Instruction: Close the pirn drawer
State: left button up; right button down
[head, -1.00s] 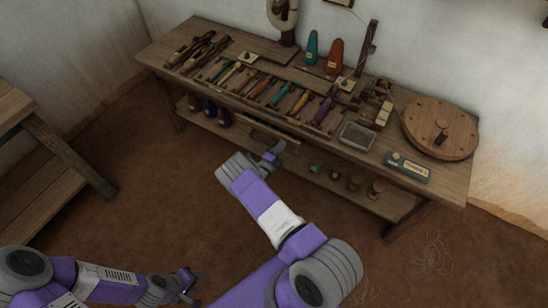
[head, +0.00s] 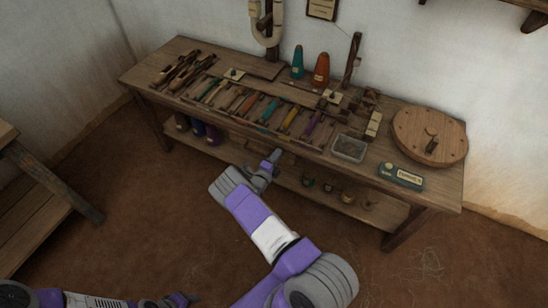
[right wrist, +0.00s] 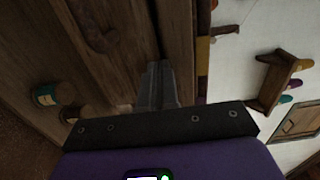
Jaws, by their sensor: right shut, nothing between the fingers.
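The pirn drawer (head: 284,154) shows as a narrow wooden front under the front edge of the workbench in the head view. My right gripper and arm partly cover it, and how far it stands out is hard to tell. My right gripper (head: 274,157) is shut and empty, close in front of the drawer. In the right wrist view its fingers (right wrist: 157,85) are together and point at dark wood of the bench front. Whether they touch it I cannot tell. My left gripper (head: 182,299) is only partly in view at the bottom edge, far from the bench.
The workbench (head: 455,190) holds a row of coloured tools, a metal tray (head: 349,148), a box (head: 401,177) and a round wooden disc (head: 430,135). Another wooden bench (head: 50,185) is at left. The floor between is clear.

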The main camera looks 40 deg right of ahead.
jog(key=p+v, duration=0.3)
jog(key=v, duration=1.1)
jog(key=s+f+m+g+y+p, duration=0.1)
jog(key=s+f+m+g+y, duration=0.15)
jog(key=s+m+g, duration=0.4)
jog(key=s+f+m+g+y, duration=0.2)
jog(key=s+f+m+g, duration=0.15)
jog(key=s, duration=0.55)
jog(key=s+a+m+g+y+p, duration=0.1)
jog(key=s+a+m+g+y, duration=0.2)
jog(key=s+a+m+y, duration=0.6)
jog(key=a+r+m+t+y, duration=0.15)
jog(key=a+m+y, duration=0.25)
jog(key=a+m, duration=0.65)
jog(key=w+a+r+m+t+y+p, duration=0.1)
jog(key=w+a+r+m+t+y, duration=0.2)
jog(key=r+m, duration=0.5)
jog(key=shift+w+a+r+m+t, duration=0.2)
jog(key=shift+w+a+m+t, duration=0.8)
jog(key=shift+m, duration=1.75)
